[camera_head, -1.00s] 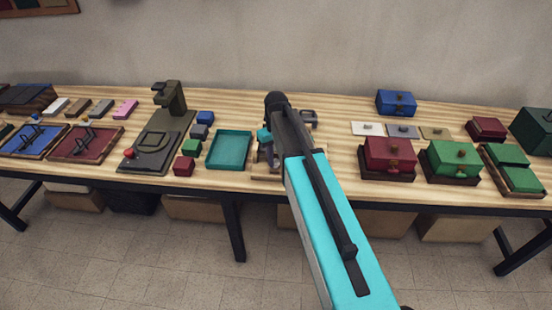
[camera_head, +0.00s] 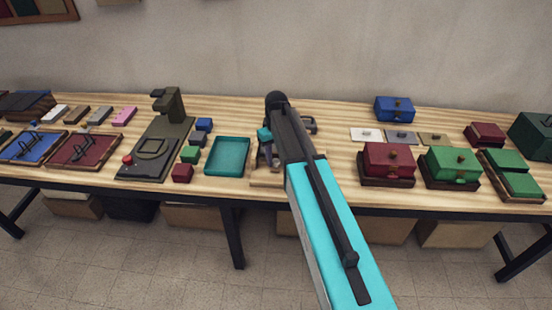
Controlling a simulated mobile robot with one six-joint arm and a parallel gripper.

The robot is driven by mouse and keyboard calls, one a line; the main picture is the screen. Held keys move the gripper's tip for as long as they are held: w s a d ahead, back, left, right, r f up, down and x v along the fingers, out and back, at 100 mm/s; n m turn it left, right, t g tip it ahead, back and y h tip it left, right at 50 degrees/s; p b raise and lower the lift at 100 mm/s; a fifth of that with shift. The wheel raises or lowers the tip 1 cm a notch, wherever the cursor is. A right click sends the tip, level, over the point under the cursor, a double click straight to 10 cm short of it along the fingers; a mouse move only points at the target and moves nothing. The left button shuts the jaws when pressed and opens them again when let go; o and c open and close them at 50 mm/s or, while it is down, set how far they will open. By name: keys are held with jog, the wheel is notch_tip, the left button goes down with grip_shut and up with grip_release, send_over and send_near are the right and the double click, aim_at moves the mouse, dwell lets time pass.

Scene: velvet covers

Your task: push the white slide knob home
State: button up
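My arm crosses the middle of the picture, and my gripper (camera_head: 266,146) is at its far end, low over the bench. The arm hides most of it, so I cannot tell whether its fingers are open or shut. A pale wooden fixture (camera_head: 262,182) shows partly beneath and beside the gripper; its middle is hidden. I cannot make out a white slide knob there. A flat white plate (camera_head: 366,135) with a small knob lies on the bench right of my arm, apart from the gripper.
On the wooden bench (camera_head: 335,160), a teal tray (camera_head: 227,156) and small coloured blocks stand left of the gripper. A dark olive stand (camera_head: 170,105) is farther left. Red (camera_head: 388,162) and green (camera_head: 453,164) boxes stand at right. A dark bracket (camera_head: 310,124) is just behind my arm.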

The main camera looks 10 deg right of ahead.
aim_at(276, 161)
jog(key=shift+o, duration=0.8)
jog(key=shift+r, duration=0.1)
notch_tip(276, 161, up, 14)
jog(key=b, duration=0.3)
jog(key=shift+f+b, duration=0.2)
jog(key=shift+b, duration=0.2)
